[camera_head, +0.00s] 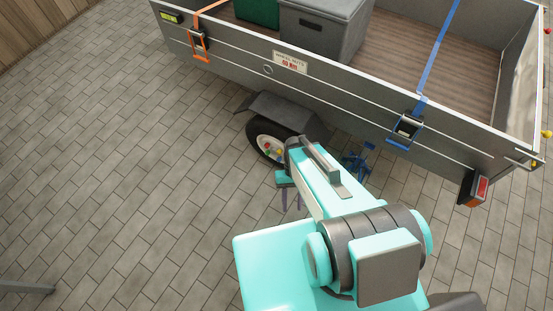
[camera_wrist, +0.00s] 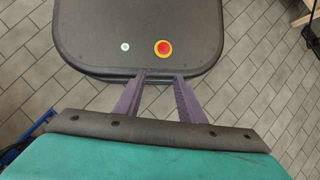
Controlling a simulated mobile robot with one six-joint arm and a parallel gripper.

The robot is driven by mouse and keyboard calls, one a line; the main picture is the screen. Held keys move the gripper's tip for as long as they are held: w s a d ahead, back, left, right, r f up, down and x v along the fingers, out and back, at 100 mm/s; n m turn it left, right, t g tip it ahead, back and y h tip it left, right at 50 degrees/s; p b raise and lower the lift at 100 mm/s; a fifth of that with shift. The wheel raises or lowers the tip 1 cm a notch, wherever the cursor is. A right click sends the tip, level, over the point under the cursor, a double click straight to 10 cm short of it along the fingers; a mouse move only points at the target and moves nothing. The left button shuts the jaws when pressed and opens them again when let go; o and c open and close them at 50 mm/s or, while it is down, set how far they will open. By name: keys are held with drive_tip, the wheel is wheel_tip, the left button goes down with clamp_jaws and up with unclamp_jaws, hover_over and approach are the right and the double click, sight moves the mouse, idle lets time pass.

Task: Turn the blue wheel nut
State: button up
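The trailer wheel (camera_head: 266,131) has a black tyre and a pale rim under the grey mudguard. Small coloured nuts show on its hub, with red, green and yellow tones visible. I cannot make out a blue one, and my arm hides the wheel's right part. My gripper (camera_head: 291,207) hangs in front of the wheel, toward the camera, apart from it, fingers pointing down. In the wrist view my gripper (camera_wrist: 159,77) has two purple fingers spread apart with nothing between them. The wheel is not in the wrist view.
The grey trailer (camera_head: 350,105) spans the top, with a "wheel nuts" label (camera_head: 290,62) above the wheel. A blue stand (camera_head: 357,162) is beneath it, right of my arm. An orange strap (camera_head: 199,44) and a blue strap (camera_head: 406,128) hang on its side.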

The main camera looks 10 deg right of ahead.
wheel_tip(320, 180, up, 14)
drive_tip(key=s+d+n+h+p, duration=0.1)
drive_tip(key=d+p, duration=0.1)
drive_tip(key=p, duration=1.4)
drive_tip(key=shift+s+r+t+h, duration=0.15)
drive_tip(key=shift+t+h, duration=0.15)
drive_tip(key=shift+c, duration=0.6)
